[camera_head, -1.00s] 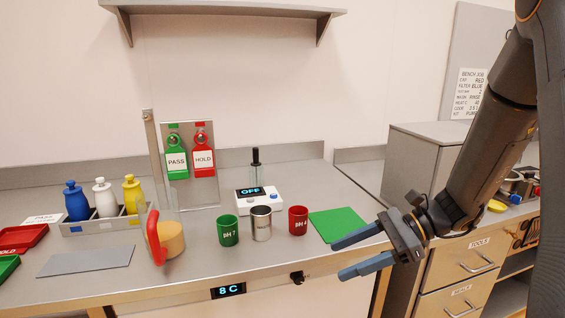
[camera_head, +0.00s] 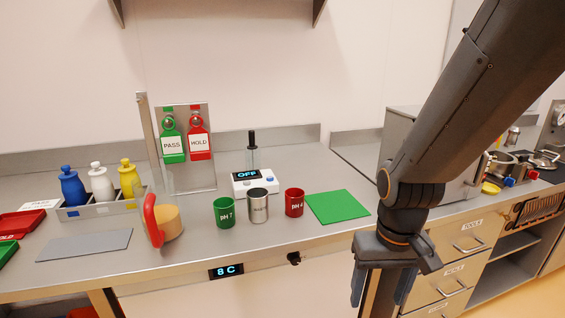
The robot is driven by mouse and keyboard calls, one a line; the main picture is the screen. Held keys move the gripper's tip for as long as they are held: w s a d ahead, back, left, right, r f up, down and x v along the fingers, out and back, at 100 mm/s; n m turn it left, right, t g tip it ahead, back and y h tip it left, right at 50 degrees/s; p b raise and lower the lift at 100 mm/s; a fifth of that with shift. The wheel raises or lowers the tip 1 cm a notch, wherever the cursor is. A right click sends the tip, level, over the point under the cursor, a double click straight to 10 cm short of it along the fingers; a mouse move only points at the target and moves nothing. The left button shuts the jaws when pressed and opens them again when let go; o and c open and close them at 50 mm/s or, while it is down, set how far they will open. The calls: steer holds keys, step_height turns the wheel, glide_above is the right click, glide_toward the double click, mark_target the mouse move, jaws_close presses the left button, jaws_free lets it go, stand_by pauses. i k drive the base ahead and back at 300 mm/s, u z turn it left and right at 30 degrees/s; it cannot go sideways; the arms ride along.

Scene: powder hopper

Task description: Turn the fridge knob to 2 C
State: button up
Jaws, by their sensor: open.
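The fridge knob (camera_head: 294,258) is small and black, on the fridge front just under the counter's front edge. The fridge display (camera_head: 226,271) to its left reads 8 C. My gripper (camera_head: 378,290) is to the right of the knob and lower in the picture, with its two blue-grey fingers pointing down. The fingers are apart with nothing seen between them, and they do not touch the knob. The knob's pointer is too small to read.
On the counter (camera_head: 285,235) above the knob stand a green cup (camera_head: 224,212), a metal cup (camera_head: 258,206) and a red cup (camera_head: 294,203). A green mat (camera_head: 338,206) lies right of them. Drawers (camera_head: 468,245) are right of my gripper. The space before the fridge front looks clear.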

mark_target(294, 259)
steer(key=u, duration=0.6)
steer(key=k, duration=0.95)
steer(key=z, duration=1.1)
